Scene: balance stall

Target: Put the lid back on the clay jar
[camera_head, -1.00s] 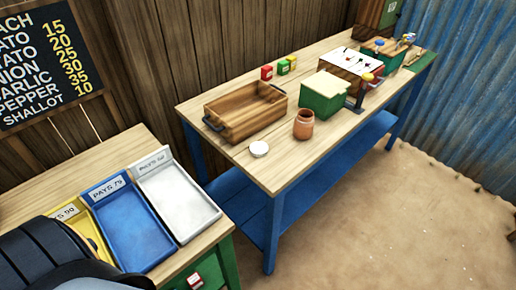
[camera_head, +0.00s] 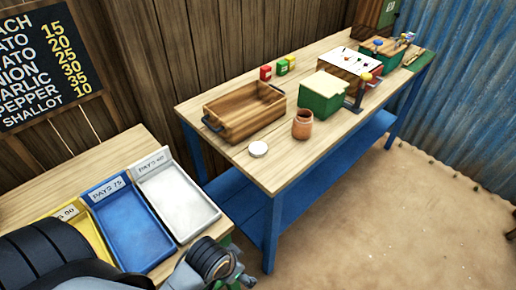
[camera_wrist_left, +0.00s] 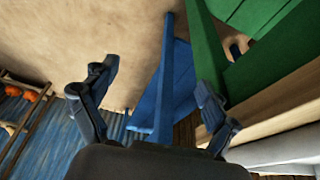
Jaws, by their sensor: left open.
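The clay jar (camera_head: 302,126) stands upright near the front edge of the long wooden table. Its mouth is uncovered. A round whitish lid (camera_head: 258,149) lies flat on the tabletop to the left of the jar, apart from it. My left gripper (camera_wrist_left: 157,78) is open and empty in the left wrist view, with bare ground and a blue table leg beyond its fingers. In the head view my left arm reaches in at the bottom, short of the long table, and its fingers are hard to make out. My right gripper is not in view.
A wooden crate (camera_head: 241,113) stands behind the lid, and a green box (camera_head: 318,105) stands behind the jar. The near counter holds yellow, blue (camera_head: 132,232) and white (camera_head: 178,203) trays. Small tins and other boxes are farther back. The tabletop around the lid is clear.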

